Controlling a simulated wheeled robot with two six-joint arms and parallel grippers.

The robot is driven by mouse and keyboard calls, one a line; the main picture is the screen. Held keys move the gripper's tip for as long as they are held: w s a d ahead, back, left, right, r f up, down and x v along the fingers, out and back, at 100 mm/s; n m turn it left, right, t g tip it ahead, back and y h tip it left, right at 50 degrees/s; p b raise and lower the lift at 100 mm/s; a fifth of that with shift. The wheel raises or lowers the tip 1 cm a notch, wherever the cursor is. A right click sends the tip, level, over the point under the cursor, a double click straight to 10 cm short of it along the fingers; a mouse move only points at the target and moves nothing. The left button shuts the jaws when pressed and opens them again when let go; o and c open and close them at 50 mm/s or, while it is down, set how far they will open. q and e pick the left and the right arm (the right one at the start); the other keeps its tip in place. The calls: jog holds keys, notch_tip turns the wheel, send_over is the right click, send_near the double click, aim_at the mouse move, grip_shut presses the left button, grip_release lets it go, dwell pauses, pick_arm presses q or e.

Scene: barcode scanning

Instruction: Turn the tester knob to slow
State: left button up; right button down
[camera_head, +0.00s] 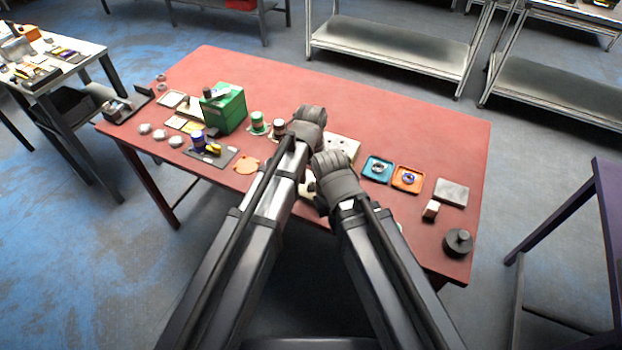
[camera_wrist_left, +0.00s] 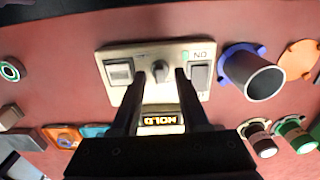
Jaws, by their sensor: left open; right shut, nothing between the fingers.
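The tester (camera_head: 346,144) is a pale panel on the red table, partly hidden behind my grippers in the head view. In the left wrist view its plate (camera_wrist_left: 112,57) shows a small grey knob (camera_wrist_left: 160,70), a lit display (camera_wrist_left: 160,120) that appears to read HOLD upside down, and a switch on each side. My left gripper (camera_head: 310,112) is over the tester, its fingers (camera_wrist_left: 158,82) open with one on each side of the knob. Contact with the knob cannot be told. My right gripper (camera_head: 327,157) is just nearer, beside the left, its fingertips unclear in the head view.
A blue tray (camera_head: 377,168) and an orange tray (camera_head: 407,178) lie right of the grippers. A green box (camera_head: 224,110) stands to the left. In the left wrist view a blue-rimmed cylinder (camera_wrist_left: 257,78) stands close beside the tester. The table's (camera_head: 420,115) far right area is clear.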

aim_at(311, 182)
pick_arm(q)
jog(key=shift+r+p, duration=3.85)
jog(key=shift+r, duration=0.05)
